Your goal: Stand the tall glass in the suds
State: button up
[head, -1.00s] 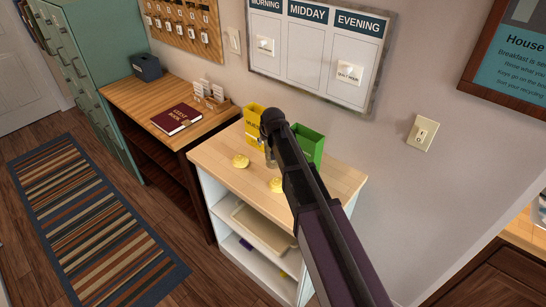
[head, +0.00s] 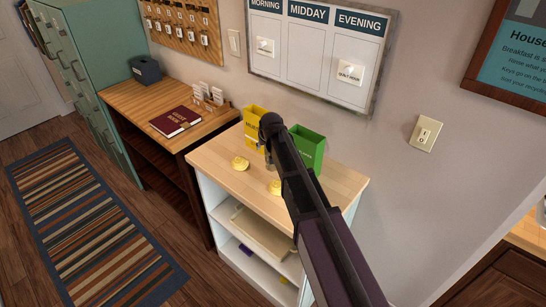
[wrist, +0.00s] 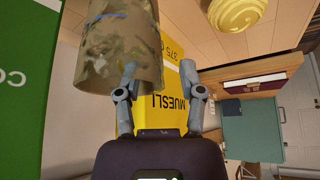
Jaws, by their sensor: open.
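My gripper (wrist: 158,85) is open over the light wooden top of a white shelf unit. A mottled brown-green cylinder (wrist: 115,45) is in front of the fingers in the wrist view, overlapping the left finger; I cannot tell whether they touch. In the head view my arm hides most of the gripper and the space around it. I see nothing that I can make out as a tall glass, and no suds.
A yellow muesli box (head: 254,121) and a green box (head: 310,146) stand at the back of the shelf unit (head: 320,182). Two yellow domed things (head: 240,163) (head: 274,187) lie nearer the front. A desk (head: 150,97) with a red book (head: 175,121) is to the left.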

grip_shut()
jog(key=shift+r, duration=0.15)
notch_tip(320, 180, up, 18)
jog(key=p, duration=1.8)
dwell(0.4)
